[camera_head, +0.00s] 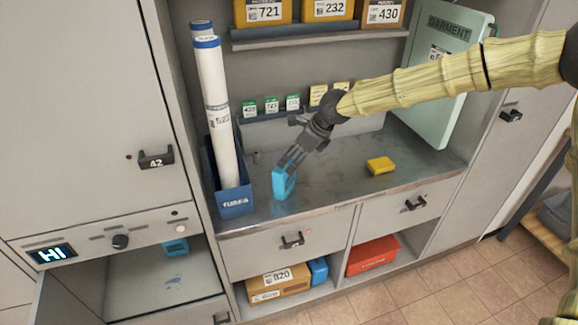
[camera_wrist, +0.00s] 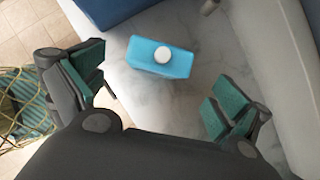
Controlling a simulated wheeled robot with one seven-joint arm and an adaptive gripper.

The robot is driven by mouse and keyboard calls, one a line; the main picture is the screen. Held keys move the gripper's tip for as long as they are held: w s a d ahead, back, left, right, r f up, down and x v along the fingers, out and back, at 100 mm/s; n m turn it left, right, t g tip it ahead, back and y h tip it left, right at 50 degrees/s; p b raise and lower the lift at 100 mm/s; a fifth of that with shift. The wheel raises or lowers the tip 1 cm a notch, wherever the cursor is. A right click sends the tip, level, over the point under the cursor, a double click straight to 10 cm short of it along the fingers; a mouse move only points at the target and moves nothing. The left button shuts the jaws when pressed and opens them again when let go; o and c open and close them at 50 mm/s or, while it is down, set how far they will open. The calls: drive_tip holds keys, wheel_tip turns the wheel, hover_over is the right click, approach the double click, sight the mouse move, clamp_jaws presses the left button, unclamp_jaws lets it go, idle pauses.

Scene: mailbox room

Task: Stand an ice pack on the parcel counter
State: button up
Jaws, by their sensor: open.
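A blue ice pack (camera_head: 282,185) stands upright on the grey parcel counter (camera_head: 335,185), near its front left, beside the blue tube bin. In the wrist view the ice pack (camera_wrist: 161,57) shows from above, its white cap facing up. My gripper (camera_head: 292,160) is just above and behind the pack in the head view, partly overlapping its top. In the wrist view my gripper (camera_wrist: 160,92) is open, its green-padded fingers wide apart, with the pack between and a little beyond them. No finger visibly touches it.
A blue bin (camera_head: 234,200) of white tubes stands close to the left. A yellow pack (camera_head: 380,165) lies to the right; a green garment box (camera_head: 445,75) leans at the back right. An open locker (camera_head: 150,280) at lower left holds a small blue item (camera_head: 175,246). The counter's middle is clear.

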drive_tip(key=shift+b+v, duration=0.3)
drive_tip(key=shift+v, duration=1.8)
